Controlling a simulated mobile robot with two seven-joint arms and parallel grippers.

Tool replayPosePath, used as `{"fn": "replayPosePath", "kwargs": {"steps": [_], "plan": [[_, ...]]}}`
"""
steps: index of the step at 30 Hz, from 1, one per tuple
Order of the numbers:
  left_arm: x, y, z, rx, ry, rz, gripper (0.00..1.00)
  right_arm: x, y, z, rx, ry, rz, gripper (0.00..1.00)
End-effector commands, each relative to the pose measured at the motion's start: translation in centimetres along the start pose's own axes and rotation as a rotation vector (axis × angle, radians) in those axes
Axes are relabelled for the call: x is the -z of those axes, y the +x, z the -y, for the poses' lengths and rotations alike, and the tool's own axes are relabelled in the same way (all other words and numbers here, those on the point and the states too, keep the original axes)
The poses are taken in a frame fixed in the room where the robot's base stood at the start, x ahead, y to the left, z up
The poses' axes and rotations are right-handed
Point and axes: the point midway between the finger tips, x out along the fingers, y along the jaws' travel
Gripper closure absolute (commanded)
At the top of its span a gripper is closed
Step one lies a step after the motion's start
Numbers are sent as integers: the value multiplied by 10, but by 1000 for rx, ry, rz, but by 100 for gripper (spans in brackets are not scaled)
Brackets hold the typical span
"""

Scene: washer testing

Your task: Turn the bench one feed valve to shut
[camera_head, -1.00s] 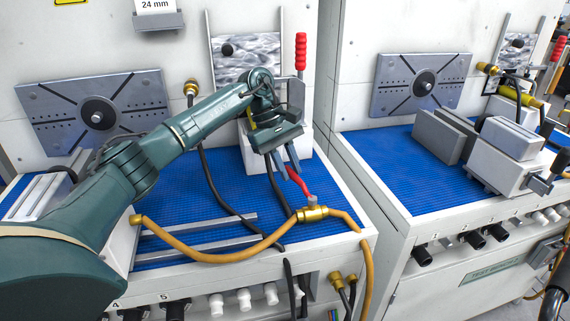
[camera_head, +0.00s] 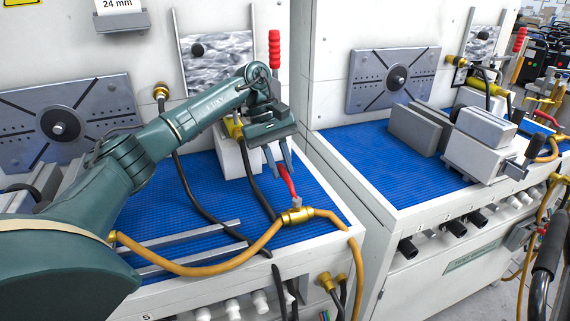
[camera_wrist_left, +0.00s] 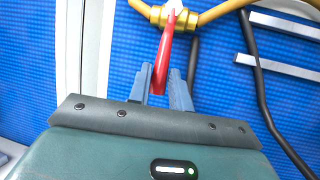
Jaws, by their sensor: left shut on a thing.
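The bench one feed valve (camera_head: 297,216) is a brass body in an orange hose at the front right of the near bench's blue mat. Its red lever (camera_head: 289,188) points from the body toward the back of the bench, across the hose line. In the left wrist view, the red lever (camera_wrist_left: 165,50) runs from the brass body (camera_wrist_left: 168,16) down between the fingers. My left gripper (camera_head: 282,174) is shut on the lever's free end; the fingers (camera_wrist_left: 160,74) lie on both sides of it. My right gripper is not in view.
Orange hose (camera_head: 190,270) loops along the bench front. A black hose (camera_head: 195,205) crosses the blue mat (camera_head: 215,175) beside metal rails (camera_head: 190,235). A grey-white block (camera_head: 235,160) stands behind my gripper. A second bench (camera_head: 390,170) with a vise (camera_head: 485,145) is at right.

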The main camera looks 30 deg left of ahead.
Motion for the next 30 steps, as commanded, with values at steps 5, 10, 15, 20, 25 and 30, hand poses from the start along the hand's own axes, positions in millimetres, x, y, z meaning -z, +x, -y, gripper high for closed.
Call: {"fn": "replayPosePath", "kwargs": {"steps": [5, 10, 15, 20, 25, 30], "plan": [[-1, -1, -1, -4, 9, 0, 100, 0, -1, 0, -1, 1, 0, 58], [-1, -1, -2, -5, 9, 0, 100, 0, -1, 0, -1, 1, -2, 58], [-1, -1, -1, -4, 8, 1, 66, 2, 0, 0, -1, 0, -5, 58], [-1, 0, -1, -3, 6, 1, 58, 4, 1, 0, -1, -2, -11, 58], [0, -1, -1, -2, 5, 1, 58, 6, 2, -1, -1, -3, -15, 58], [0, -15, -1, -5, 5, -1, 58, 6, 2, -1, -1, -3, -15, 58]]}}
